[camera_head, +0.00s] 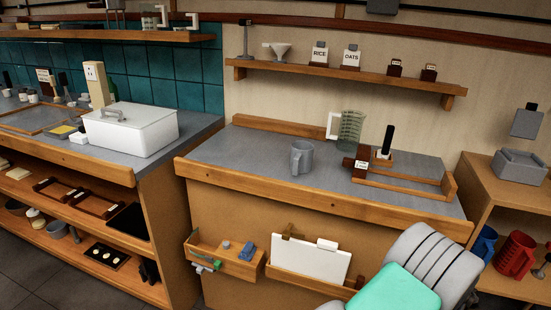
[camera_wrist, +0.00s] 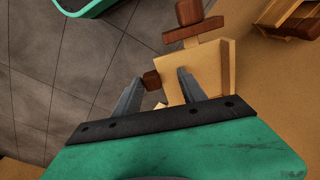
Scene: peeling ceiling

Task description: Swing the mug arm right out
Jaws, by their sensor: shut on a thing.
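In the wrist view my gripper (camera_wrist: 159,77) has its two grey fingers on either side of a small dark brown wooden knob (camera_wrist: 152,80), shut on it. The knob is beside a pale wooden panel (camera_wrist: 210,72). A reddish-brown crosspiece (camera_wrist: 193,30) with a block at its top stands on the panel's far side. I cannot tell for certain which of these wooden parts is the mug arm. In the head view my own grey and green arm covers the gripper and what it holds. Blue (camera_head: 484,243) and red (camera_head: 515,255) mugs show at the right.
A counter (camera_head: 245,155) carries a grey mug (camera_head: 302,157) and a ribbed glass jug (camera_head: 350,130). A wooden holder with a white board (camera_head: 310,262) and a small tray (camera_head: 222,258) are on its front. Tiled floor (camera_wrist: 40,90) lies open left of the gripper.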

